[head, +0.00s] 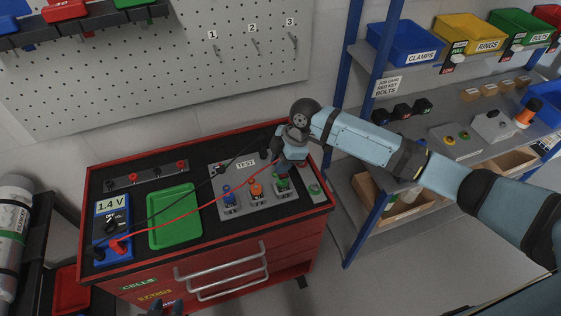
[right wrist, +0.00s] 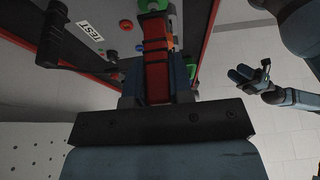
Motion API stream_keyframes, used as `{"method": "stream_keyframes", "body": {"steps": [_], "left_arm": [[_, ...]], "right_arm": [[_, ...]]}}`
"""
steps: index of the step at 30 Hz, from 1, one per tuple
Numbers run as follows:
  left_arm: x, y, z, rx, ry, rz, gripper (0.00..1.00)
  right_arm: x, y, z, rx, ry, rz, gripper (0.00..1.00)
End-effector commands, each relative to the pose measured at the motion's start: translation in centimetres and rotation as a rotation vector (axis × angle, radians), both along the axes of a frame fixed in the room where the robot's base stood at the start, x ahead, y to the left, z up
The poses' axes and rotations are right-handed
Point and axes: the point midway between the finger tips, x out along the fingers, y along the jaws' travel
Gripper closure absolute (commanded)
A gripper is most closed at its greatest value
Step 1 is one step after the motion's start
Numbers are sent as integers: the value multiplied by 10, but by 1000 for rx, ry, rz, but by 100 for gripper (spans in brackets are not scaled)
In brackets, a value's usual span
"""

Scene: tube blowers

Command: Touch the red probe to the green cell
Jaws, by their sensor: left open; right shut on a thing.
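My right gripper (head: 284,166) is low over the test panel, right above the green cell (head: 282,187). In the right wrist view it is shut on the red probe (right wrist: 156,70), which points at the green cell (right wrist: 153,5). The tip and any contact are hidden. The red lead runs back to the meter (head: 111,207), which reads 1.4 V. The green cell stands at the right end of a row, beside an orange cell (head: 256,190) and a blue cell (head: 229,196). My left gripper (head: 166,307) is open and empty at the bottom edge, before the cabinet; it also shows in the right wrist view (right wrist: 257,82).
A green tray (head: 174,216) lies empty left of the test panel (head: 222,178). A black lead crosses the cabinet top, and a black handle (right wrist: 55,33) shows beside the probe. A shelf rack (head: 350,215) with bins stands at right; a pegboard (head: 150,80) is behind.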

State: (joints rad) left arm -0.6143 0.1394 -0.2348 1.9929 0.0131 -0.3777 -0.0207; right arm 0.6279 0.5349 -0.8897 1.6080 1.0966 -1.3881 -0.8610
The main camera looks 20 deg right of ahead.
Motion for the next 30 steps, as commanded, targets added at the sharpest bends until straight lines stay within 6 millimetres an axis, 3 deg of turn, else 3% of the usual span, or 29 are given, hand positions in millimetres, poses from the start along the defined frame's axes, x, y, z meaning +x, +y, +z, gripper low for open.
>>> {"method": "stream_keyframes", "body": {"steps": [21, 30], "left_arm": [[0, 0, 37, 0, 0, 0, 57], [0, 0, 41, -1, -2, 0, 57]], "right_arm": [[1, 0, 41, 1, -2, 0, 100], [1, 0, 44, 1, -2, 0, 100]]}}
